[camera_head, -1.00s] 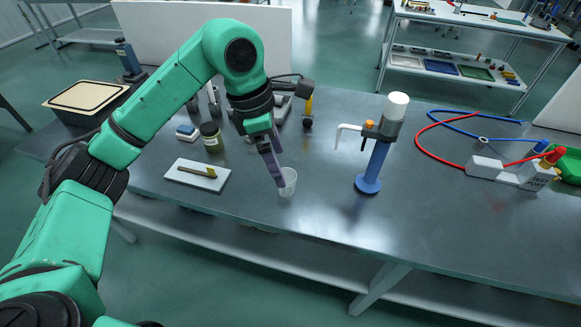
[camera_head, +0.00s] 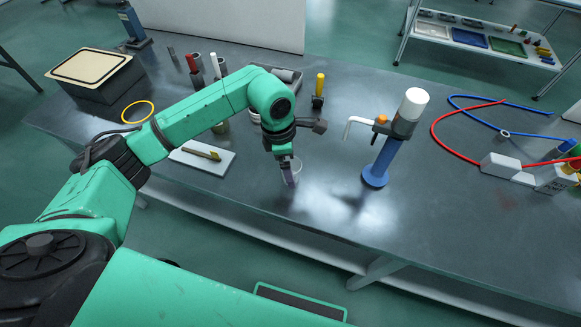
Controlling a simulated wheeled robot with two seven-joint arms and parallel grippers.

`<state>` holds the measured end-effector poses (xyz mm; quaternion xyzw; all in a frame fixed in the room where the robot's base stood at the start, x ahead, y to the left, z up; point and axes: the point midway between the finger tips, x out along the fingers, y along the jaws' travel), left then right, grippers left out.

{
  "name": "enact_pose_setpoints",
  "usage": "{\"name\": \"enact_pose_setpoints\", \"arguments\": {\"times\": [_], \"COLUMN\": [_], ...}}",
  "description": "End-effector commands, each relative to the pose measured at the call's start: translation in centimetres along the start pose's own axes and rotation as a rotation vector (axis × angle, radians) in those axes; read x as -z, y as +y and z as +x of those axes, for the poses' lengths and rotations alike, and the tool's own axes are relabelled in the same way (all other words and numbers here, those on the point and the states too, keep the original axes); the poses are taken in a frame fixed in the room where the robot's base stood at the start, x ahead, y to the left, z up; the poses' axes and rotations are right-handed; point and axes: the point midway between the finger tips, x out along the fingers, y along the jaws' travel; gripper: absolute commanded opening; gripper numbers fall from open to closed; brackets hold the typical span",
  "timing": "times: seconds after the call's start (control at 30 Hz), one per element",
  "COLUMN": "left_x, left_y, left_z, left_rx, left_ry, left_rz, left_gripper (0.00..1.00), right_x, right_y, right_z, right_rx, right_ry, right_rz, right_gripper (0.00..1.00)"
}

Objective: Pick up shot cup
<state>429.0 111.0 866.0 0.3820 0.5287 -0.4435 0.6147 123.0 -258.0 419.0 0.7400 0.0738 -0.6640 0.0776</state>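The small translucent shot cup (camera_head: 297,166) stands upright on the dark tabletop, in the middle of the head view. My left gripper (camera_head: 289,177) points down right at the cup, and its purple-grey fingers overlap it. The fingers cover part of the cup, and I cannot tell whether they are inside, around or beside it. The gap between the fingers does not show, so open or shut is unclear. My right gripper is not in view.
Right of the cup stands a blue-based dispenser (camera_head: 375,178) with a white top. A white tray (camera_head: 201,160) with a yellow-brown tool lies left. A yellow ring (camera_head: 138,112) and lidded bin (camera_head: 93,76) are at the far left. Red and blue hoses lie right. The front tabletop is clear.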

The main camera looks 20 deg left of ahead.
Motion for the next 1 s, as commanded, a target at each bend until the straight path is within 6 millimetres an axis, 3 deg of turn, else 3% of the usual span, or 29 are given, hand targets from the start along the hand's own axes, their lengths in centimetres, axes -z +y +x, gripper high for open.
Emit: {"name": "enact_pose_setpoints", "arguments": {"times": [0.23, 0.27, 0.4, 0.5, 0.83, 1.0], "left_x": [0.0, 0.0, 0.0, 0.0, -0.1, -0.5], "left_y": [0.0, 0.0, 0.0, 0.0, 0.1, 0.1], "left_z": [0.9, 0.8, 0.8, 0.8, 0.2, -2.4], "left_rx": [-0.001, -0.001, -0.001, -0.001, -0.002, -0.006], "left_ry": [0.000, 0.000, 0.000, 0.000, 0.000, -0.002], "left_rz": [0.000, 0.000, 0.000, 0.000, 0.001, 0.001], "left_gripper": [0.98, 0.95, 0.41, 0.11, 0.10, 0.10], "right_x": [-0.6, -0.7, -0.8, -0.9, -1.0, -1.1], "right_y": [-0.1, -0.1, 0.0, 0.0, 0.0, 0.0], "right_z": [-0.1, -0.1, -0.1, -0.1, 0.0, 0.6], "right_rx": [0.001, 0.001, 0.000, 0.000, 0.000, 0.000], "right_ry": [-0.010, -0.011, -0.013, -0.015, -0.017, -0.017], "right_rz": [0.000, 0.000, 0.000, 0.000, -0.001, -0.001], "right_gripper": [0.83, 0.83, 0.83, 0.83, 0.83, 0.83]}}
